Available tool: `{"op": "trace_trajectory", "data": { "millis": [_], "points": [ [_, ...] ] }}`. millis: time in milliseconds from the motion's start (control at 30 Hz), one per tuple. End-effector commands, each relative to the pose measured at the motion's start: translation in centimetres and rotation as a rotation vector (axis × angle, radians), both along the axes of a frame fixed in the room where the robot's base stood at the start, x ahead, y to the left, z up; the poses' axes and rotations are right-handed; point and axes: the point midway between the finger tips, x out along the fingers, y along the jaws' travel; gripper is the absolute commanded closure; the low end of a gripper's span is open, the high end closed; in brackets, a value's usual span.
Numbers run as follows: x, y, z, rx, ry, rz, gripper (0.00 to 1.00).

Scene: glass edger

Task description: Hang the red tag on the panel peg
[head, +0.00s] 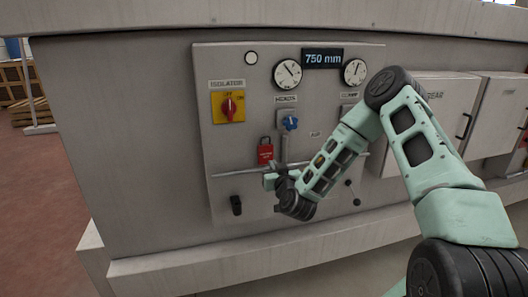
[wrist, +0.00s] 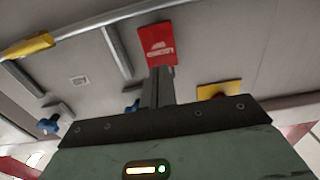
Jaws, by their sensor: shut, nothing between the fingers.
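The red tag (head: 265,153) is against the grey panel (head: 225,140), below the isolator and just above a thin horizontal rail. It also shows in the wrist view (wrist: 157,42), with white lettering, just past my fingertips. My gripper (head: 270,179) is just below the tag in the head view. In the wrist view my gripper (wrist: 158,72) has its fingers together, with nothing between them. The fingertips overlap the tag's near edge in that view; I cannot tell whether they touch it. The peg is not distinguishable, so I cannot tell what holds the tag.
The rail (head: 232,174) crosses the panel near my gripper. A yellow isolator plate with a red knob (head: 228,106) is up left, and a blue knob (head: 289,122) is up right. A black switch (head: 236,205) is below left. Grey cabinets (head: 430,115) stand to the right.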

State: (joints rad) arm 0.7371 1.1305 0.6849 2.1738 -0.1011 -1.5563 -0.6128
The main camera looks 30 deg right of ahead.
Motion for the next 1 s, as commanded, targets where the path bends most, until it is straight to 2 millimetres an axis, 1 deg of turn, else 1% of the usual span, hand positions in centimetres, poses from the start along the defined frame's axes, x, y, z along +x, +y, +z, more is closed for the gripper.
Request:
{"op": "trace_trajectory", "data": {
  "millis": [1000],
  "points": [
    [2.8,-0.8,0.0,0.000,0.000,0.000,1.00]
  ]
}}
